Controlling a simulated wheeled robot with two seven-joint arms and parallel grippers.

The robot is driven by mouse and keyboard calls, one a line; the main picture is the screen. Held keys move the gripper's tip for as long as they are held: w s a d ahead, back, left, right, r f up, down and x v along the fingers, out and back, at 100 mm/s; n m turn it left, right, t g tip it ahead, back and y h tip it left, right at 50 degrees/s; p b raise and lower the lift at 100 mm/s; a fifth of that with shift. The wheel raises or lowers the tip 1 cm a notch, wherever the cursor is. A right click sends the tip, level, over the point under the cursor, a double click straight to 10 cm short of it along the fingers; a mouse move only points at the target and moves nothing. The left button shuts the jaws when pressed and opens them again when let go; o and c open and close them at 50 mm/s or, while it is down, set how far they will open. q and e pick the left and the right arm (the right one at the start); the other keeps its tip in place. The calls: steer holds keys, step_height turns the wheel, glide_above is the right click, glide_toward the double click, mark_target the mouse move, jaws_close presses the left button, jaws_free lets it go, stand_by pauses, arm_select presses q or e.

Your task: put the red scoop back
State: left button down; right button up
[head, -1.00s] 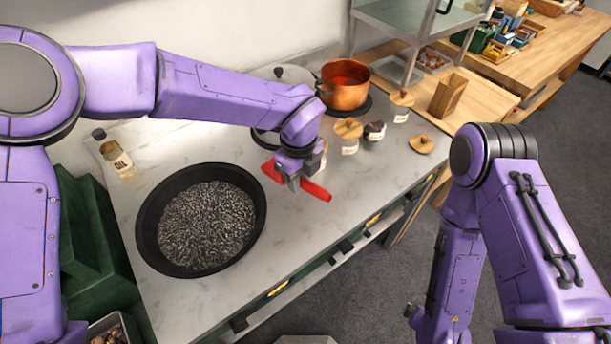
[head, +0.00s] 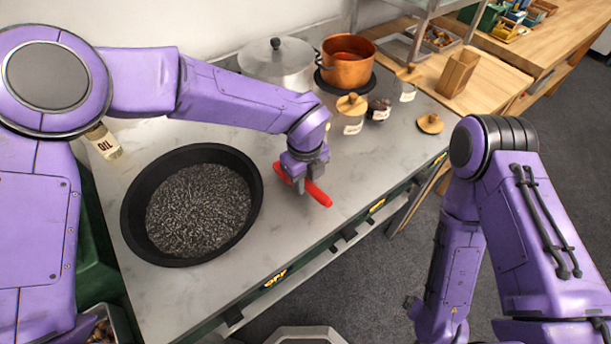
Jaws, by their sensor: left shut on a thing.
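The red scoop (head: 318,194) is at the middle of the grey counter, to the right of the black pan. My left gripper (head: 301,187) points down over it and is shut on it. Part of the scoop is hidden behind the fingers, and its red ends show on both sides. I cannot tell whether the scoop touches the counter. My right arm hangs at the right, off the counter, and its gripper fingers are not visible.
A wide black pan (head: 128,218) of dark grains stands left. An oil bottle (head: 105,142), a lidded pot (head: 275,62), a copper pot (head: 348,62) and jars (head: 350,115) line the back. A wooden lid (head: 430,124) lies right. The counter (head: 255,245) in front is clear.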

arm_select(q)
steer(key=shift+w+f, duration=0.15)
steer(key=shift+f, duration=0.05)
steer(key=shift+f+b, duration=0.4)
steer(key=shift+f, duration=0.1)
steer(key=c, duration=0.8)
jaws_free()
step_height(320, 180, up, 11)
steer(key=shift+f+b, duration=0.2)
steer(key=shift+b, duration=0.75)
